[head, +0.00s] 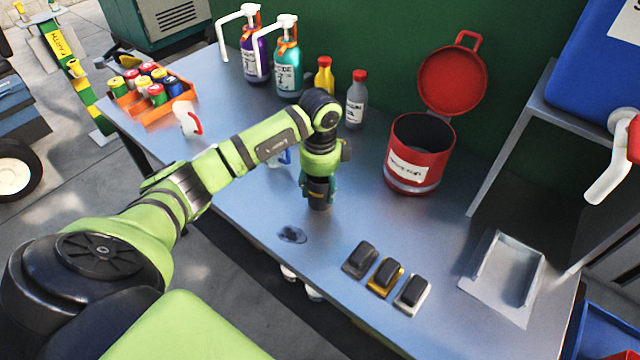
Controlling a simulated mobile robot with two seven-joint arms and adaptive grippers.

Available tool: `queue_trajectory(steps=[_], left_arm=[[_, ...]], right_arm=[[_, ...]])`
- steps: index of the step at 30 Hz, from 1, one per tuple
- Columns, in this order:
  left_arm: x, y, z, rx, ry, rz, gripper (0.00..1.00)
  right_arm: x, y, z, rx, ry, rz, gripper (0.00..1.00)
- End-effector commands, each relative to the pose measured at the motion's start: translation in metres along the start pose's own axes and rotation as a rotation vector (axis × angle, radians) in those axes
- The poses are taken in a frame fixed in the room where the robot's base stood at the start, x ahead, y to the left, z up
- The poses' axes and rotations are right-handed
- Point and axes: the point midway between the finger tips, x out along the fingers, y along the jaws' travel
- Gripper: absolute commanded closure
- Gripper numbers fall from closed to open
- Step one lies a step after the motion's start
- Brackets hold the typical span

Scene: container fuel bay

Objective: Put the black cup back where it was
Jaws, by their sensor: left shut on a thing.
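My left gripper (318,190) points down over the middle of the metal table. It is shut on a small dark thing, which I take to be the black cup. The fingers and wrist hide most of it, so its shape is unclear. I cannot tell whether its bottom touches the table. No other black cup is clearly in view. My right gripper is not in view.
A dark stain (292,235) lies on the table (250,215) near the front edge. Three black-topped blocks (385,275) stand right of it. A red bin (418,150) with open lid, bottles (356,100), an orange can crate (150,100) and a metal tray (505,275) surround the middle.

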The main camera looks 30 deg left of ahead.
Motion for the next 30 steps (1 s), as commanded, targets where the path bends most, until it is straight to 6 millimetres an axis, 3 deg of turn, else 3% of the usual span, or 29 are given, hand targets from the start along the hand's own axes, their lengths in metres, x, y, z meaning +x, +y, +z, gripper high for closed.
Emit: queue_trajectory(steps=[4,5,6,7,20,23,30], left_arm=[[0.004,0.000,0.000,0.000,0.001,0.000,0.81],[0.004,0.000,0.000,0.000,0.001,0.000,0.42],[0.003,0.000,0.000,0.000,0.001,0.000,0.26],[0.003,0.000,0.000,0.000,0.001,0.000,0.22],[-0.004,-0.001,0.000,0.000,0.001,-0.002,0.22],[-0.017,-0.002,-0.001,-0.001,0.003,-0.006,0.22],[-0.069,-0.002,-0.001,0.000,0.003,-0.008,0.22]], right_arm=[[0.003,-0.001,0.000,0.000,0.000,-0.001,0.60],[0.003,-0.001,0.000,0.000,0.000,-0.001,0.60],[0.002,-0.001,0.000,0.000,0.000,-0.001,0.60],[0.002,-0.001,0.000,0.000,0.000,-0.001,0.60],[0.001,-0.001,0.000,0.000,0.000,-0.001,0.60],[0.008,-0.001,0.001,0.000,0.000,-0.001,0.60],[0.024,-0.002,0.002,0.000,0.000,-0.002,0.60]])
